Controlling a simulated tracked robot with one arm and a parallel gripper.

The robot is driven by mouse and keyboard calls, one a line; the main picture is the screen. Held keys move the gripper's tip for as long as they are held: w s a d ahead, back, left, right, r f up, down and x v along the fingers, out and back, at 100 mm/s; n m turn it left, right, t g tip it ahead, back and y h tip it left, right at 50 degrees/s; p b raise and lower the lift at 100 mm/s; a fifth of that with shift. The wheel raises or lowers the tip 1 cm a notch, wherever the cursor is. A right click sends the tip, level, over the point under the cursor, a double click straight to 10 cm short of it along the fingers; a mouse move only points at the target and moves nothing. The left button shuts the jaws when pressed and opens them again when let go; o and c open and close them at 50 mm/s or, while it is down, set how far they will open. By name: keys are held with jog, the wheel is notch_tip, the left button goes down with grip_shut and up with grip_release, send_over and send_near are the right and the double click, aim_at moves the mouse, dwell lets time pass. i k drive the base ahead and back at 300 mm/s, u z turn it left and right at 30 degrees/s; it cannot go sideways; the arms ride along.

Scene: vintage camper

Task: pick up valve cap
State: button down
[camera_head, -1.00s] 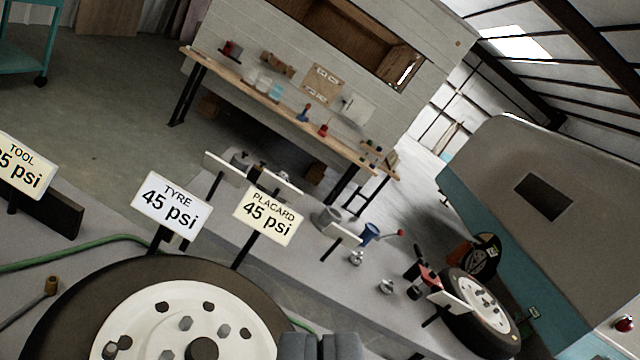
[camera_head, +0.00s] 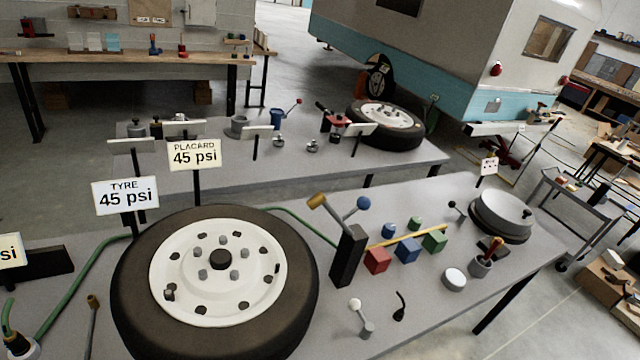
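A wheel with a black tyre (camera_head: 135,285) and a white rim (camera_head: 180,250) lies flat on the near grey table. A small dark piece (camera_head: 169,292) stands at the lower left of the rim, apart from the ring of grey nuts around the hub. It may be the valve stem with its cap, but it is too small to tell. I cannot pick out a valve cap for certain anywhere else. My gripper does not show in the present view.
Signs reading TYRE (camera_head: 125,195) and PLACARD (camera_head: 194,154) stand behind the wheel. A black block (camera_head: 348,255) with tools, coloured cubes (camera_head: 408,250) and a round pan (camera_head: 500,212) stand to its right. A green hose (camera_head: 75,280) lies at left. A second table stands beyond.

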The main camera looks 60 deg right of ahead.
aim_at(398, 315)
jog(key=z, duration=1.55)
jog(key=k, duration=0.7)
jog(key=z, duration=0.4)
